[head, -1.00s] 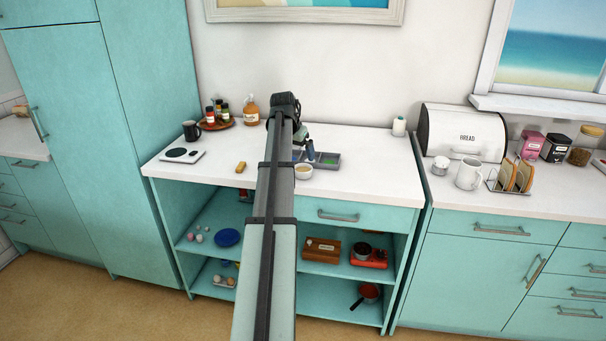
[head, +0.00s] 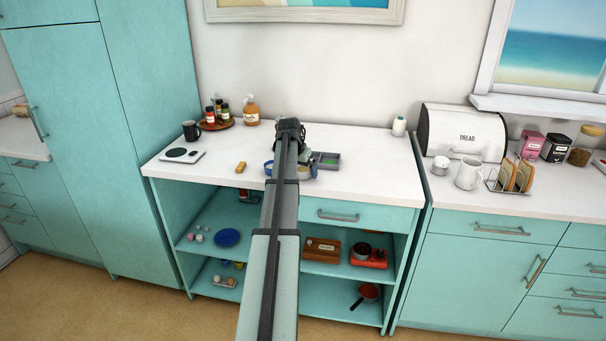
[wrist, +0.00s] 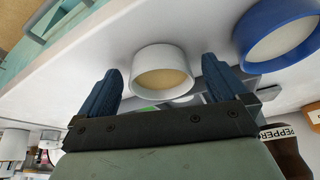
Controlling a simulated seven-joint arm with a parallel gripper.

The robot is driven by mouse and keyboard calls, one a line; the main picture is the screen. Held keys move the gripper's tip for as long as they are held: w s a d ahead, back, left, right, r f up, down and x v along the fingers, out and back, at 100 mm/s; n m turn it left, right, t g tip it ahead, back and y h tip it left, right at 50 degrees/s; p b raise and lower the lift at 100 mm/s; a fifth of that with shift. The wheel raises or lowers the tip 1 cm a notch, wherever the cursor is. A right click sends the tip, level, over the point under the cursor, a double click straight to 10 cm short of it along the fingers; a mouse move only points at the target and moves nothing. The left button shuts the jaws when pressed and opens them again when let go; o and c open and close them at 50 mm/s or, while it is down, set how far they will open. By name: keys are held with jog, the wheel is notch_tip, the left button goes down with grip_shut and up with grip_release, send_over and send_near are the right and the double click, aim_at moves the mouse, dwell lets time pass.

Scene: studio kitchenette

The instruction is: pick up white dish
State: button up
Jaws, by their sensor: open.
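The white dish (wrist: 160,60) is a small round bowl with a tan inside. It stands on the white counter and shows in the wrist view between the two dark blue fingers of my gripper (wrist: 160,68). The fingers are apart, with a gap on each side of the dish. In the head view my gripper (head: 303,160) is at the dish, and the arm and fingers hide much of it. A blue dish (wrist: 245,35) of similar shape stands beside it, outside the fingers; in the head view it peeks out left of my arm (head: 268,168).
A grey divided tray (head: 331,161) with something green in it lies close behind the dish. A yellow sponge (head: 241,167) and a white scale (head: 182,154) are to the left. A soap bottle (head: 251,110) stands at the back.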

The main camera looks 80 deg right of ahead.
jog(key=shift+d+f, duration=0.1)
jog(key=shift+f, duration=0.1)
jog(key=c, duration=1.1)
jog(key=shift+c, duration=0.2)
jog(key=shift+r, duration=0.1)
